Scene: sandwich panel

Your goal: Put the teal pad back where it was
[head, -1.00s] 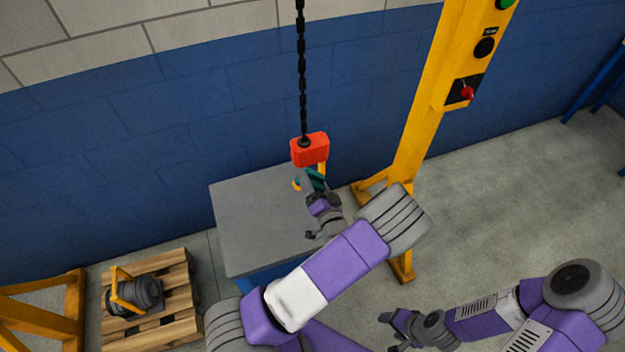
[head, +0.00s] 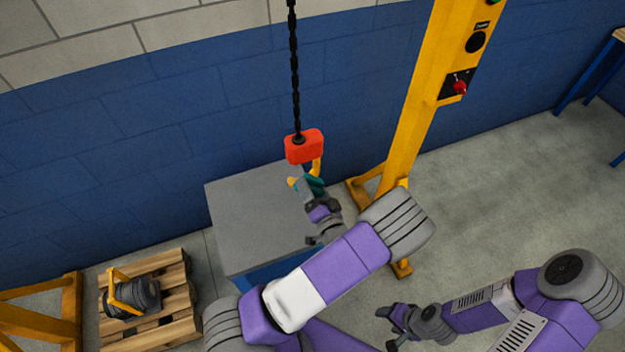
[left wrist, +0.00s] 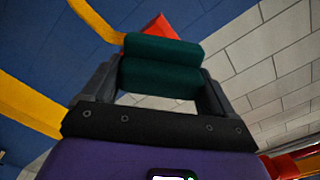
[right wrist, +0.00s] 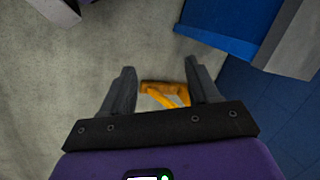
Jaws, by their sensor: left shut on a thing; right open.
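The teal pad (head: 315,185) is in my left gripper (head: 313,190), just below the red block (head: 304,146) that hangs on a black chain. In the left wrist view the dark teal pad (left wrist: 160,64) shows as two ribbed rolls between the fingers. My left gripper (left wrist: 158,80) is shut on it. The yellow hook (head: 317,166) under the red block curves close around the pad; I cannot tell whether they touch. My right gripper (head: 388,328) is open and empty, low over the floor; the right wrist view shows its fingers apart (right wrist: 160,78).
A grey-topped table (head: 245,215) stands under the hook against the blue wall. A yellow column (head: 415,130) with buttons and a red switch stands to its right. A wooden pallet (head: 175,275) with a dark motor-like part (head: 142,295) lies at left.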

